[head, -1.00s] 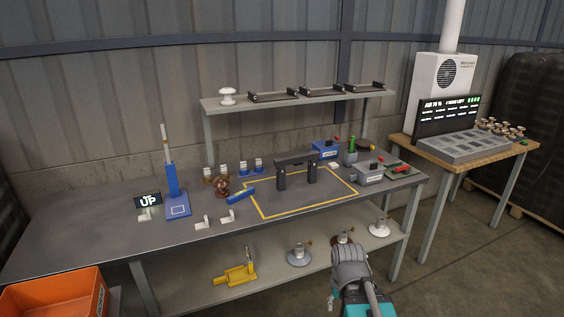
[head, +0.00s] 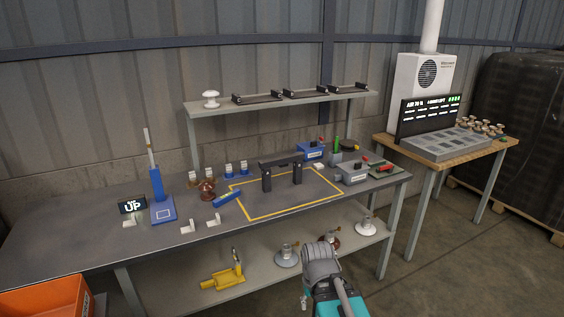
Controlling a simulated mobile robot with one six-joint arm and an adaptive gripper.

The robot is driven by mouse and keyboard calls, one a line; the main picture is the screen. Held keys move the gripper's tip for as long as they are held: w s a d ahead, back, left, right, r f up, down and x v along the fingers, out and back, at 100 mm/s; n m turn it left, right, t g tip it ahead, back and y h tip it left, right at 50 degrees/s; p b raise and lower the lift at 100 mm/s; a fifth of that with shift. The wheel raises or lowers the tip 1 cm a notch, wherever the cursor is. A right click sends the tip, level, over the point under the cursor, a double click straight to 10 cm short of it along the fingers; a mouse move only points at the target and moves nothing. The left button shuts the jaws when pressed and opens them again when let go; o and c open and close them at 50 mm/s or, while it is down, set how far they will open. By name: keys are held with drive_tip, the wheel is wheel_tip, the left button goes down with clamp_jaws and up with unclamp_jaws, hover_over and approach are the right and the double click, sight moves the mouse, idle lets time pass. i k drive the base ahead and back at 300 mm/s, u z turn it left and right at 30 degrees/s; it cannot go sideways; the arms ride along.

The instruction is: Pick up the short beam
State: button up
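A dark beam (head: 281,161) spans two black posts inside the yellow outline on the workbench. Three dark, low beam-like pieces lie on the raised shelf: a left one (head: 257,99), a middle one (head: 305,93) and a right one (head: 348,88). A small blue bar (head: 227,197) lies on the bench at the left edge of the outline. I cannot tell from the picture which of these is the short beam. My grey and teal arm shows at the bottom, in front of the bench; my gripper's fingers are not in view.
The grey workbench (head: 85,225) carries small insulators, blue and grey boxes and a blue upright stand (head: 157,188). A lower shelf holds a yellow tool (head: 222,279) and several insulators. An orange bin (head: 45,298) stands front left. A wooden side table (head: 440,162) is at right.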

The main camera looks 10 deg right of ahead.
sight(266, 164)
drive_tip(key=z, duration=0.05)
drive_tip(key=i, duration=1)
drive_tip(key=u, duration=0.05)
